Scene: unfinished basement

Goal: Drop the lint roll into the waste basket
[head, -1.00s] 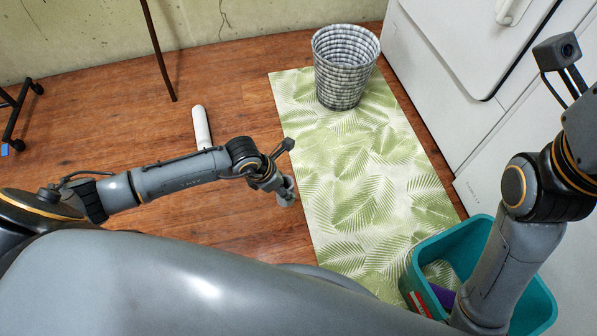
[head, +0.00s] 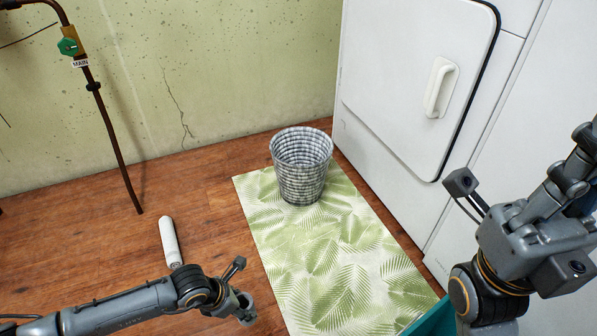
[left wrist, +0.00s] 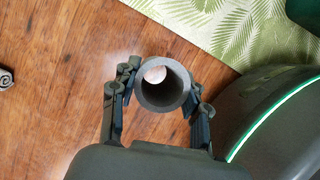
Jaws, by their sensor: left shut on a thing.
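The lint roll is a short grey hollow tube (left wrist: 162,88), held between the fingers of my left gripper (left wrist: 160,92) in the left wrist view. Its open end faces the camera, with the wood floor below. In the head view, my left gripper (head: 245,308) is low in the picture, left of the green leaf mat. The waste basket (head: 301,182), round with a grey-and-white woven look, stands upright and open on the far end of the mat, beyond and right of this gripper. My right gripper (head: 585,145) is at the right edge, partly cut off; its fingers are unclear.
The leaf mat (head: 325,270) runs along a white appliance (head: 405,90). A white cylinder (head: 170,242) lies on the wood floor at left. A brown pipe (head: 110,130) stands by the concrete wall. A teal bin (head: 432,320) is partly visible at lower right.

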